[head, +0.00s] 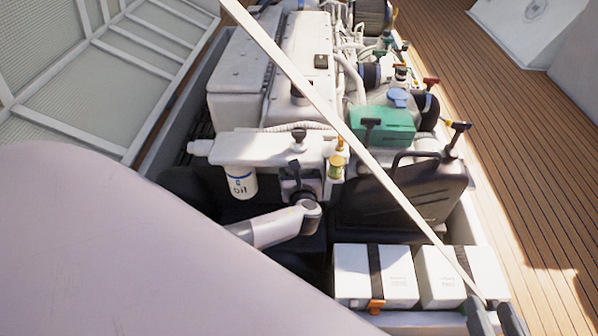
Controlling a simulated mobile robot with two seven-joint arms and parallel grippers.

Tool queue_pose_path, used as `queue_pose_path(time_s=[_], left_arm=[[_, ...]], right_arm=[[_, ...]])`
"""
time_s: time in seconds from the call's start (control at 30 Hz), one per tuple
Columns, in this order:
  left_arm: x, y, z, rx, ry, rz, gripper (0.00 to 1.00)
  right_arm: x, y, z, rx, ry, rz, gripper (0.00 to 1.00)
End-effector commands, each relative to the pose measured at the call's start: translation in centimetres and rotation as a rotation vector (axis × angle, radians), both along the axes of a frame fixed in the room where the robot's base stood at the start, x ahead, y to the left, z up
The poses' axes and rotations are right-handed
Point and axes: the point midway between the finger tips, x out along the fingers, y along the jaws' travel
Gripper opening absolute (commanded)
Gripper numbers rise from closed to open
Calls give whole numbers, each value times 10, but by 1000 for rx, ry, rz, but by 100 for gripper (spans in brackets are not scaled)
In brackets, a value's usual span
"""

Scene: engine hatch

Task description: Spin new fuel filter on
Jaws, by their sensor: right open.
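I cannot pick out the new fuel filter for certain.
White batteries (375,273) with black straps stand at the front. A black jerrycan (400,192) and a green box (385,124) are on the right. A long pale rod (340,125) crosses the view diagonally. The wooden deck (530,150) is clear.

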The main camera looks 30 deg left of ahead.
Motion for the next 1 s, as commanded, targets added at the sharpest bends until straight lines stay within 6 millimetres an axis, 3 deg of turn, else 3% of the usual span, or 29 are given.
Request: queue_pose_path(time_s=[0.23,0.27,0.3,0.57,0.8,1.0], left_arm=[[1,-2,0,-5,-2,-10,28],[1,-2,0,-5,-2,-10,86],[1,-2,0,-5,-3,-11,99],[0,0,1,-1,-1,-19,100],[0,0,1,0,0,-161,100],[0,0,0,-1,-1,-172,100]], right_arm=[[0,0,0,0,0,0,43],[0,0,0,0,0,0,43],[0,0,0,0,0,0,43],[0,0,2,0,0,0,43],[0,0,12,0,0,0,43],[0,0,11,0,0,0,43]])
